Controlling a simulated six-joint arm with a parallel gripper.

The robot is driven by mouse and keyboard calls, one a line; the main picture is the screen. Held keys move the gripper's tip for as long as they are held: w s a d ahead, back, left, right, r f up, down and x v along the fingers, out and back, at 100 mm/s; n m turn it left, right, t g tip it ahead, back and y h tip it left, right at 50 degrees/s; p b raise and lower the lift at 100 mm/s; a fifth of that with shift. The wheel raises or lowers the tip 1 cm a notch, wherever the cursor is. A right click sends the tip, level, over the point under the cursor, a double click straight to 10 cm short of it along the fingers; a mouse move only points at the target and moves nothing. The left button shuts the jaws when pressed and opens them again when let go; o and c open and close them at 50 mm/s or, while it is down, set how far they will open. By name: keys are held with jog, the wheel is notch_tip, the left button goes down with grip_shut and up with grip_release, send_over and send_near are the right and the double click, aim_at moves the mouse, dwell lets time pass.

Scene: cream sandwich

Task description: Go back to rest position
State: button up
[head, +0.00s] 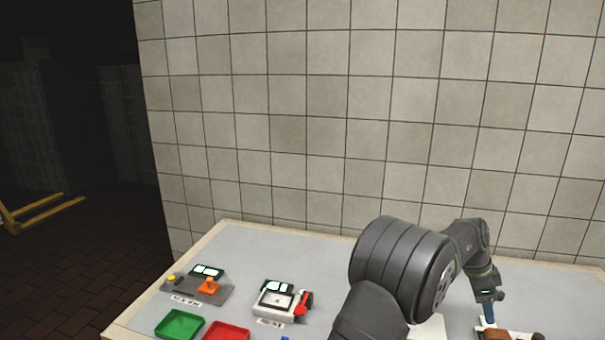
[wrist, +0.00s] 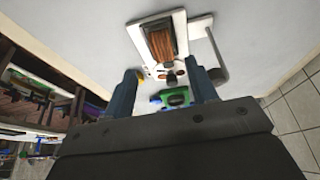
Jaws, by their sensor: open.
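My gripper (head: 488,318) is at the lower right in the head view, pointing down over the table, with one blue finger clearly showing. In the wrist view my gripper (wrist: 164,88) has its two blue fingers spread apart, with nothing held between them. Ahead of the fingers is a white holder (wrist: 180,22) with a brown, striped block (wrist: 162,42) in it. In the head view a brown piece (head: 496,335) shows just below the fingertip, cut by the bottom edge; whether they touch I cannot tell. My arm hides part of the table.
In the head view, a grey station with an orange knob (head: 209,287), a white device with a red part (head: 303,303), a green tray (head: 180,325) and a red tray (head: 227,332) stand on the grey table (head: 262,250). A tiled wall (head: 300,120) rises behind.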

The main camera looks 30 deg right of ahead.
aim_at(493, 332)
jog(key=x, duration=0.8)
jog(key=shift+f, duration=0.25)
jog(key=shift+d+r, duration=0.15)
jog(key=shift+r, duration=0.2)
notch_tip(493, 332, up, 3)
jog(key=shift+r, duration=0.2)
jog(key=s+a+r, duration=0.4)
jog(key=s+r, duration=0.3)
jog(key=s, duration=0.4)
jog(key=s+a+f, duration=0.2)
jog(key=s+a, duration=0.8)
jog(key=a, duration=0.5)
jog(key=w+d+f, duration=0.1)
jog(key=w+f, duration=0.1)
jog(key=w, duration=0.1)
jog(key=w+d+f, duration=0.2)
jog(key=w, duration=0.1)
jog(key=w+d+f, duration=0.1)
jog(key=w+f, duration=0.1)
jog(key=w, duration=0.1)
jog(key=shift+w+d+f, duration=0.2)
jog(key=shift+d, duration=0.2)
jog(key=shift+w+d+f, duration=0.15)
jog(key=shift+w, duration=0.1)
